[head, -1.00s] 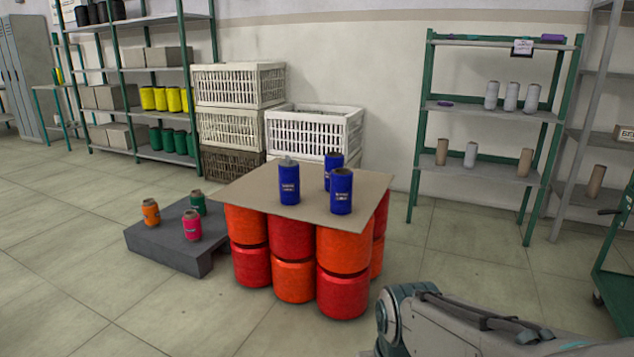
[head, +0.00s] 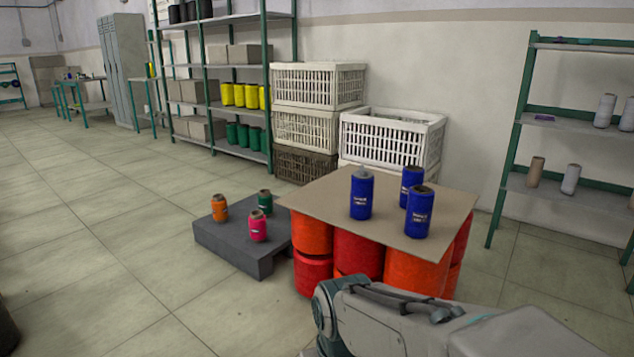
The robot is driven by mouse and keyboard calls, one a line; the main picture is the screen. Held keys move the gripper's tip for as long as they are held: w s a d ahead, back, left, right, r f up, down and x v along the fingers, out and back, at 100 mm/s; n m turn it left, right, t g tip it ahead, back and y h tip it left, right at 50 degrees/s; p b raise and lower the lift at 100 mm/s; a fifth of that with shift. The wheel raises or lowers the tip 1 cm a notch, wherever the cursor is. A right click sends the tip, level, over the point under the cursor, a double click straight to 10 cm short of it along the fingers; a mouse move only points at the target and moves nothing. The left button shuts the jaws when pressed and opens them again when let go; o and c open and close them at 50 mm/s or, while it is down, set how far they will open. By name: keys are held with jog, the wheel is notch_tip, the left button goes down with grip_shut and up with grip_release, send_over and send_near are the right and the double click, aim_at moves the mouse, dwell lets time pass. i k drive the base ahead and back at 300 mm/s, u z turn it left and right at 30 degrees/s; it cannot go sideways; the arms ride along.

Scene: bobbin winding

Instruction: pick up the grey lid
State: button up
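Three blue spools stand on a flat brown board (head: 312,196). The left spool (head: 361,198) has a small grey piece (head: 362,173) on its top, which looks like a lid. The back spool (head: 411,185) and the right spool (head: 419,215) have darker, brownish tops with no grey piece visible. Only links of my arm show at the lower right, in front of the board's stand. My gripper is not in view.
The board rests on orange and red drums (head: 357,255). A low dark grey platform (head: 225,242) to its left holds orange, pink and green spools. Crates (head: 390,142) and shelves (head: 237,150) stand behind.

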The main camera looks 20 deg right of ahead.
aim_at(362, 173)
jog(key=u, duration=0.1)
jog(key=i, duration=0.65)
jog(key=z, duration=0.85)
jog(key=i, duration=0.6)
jog(key=z, duration=0.6)
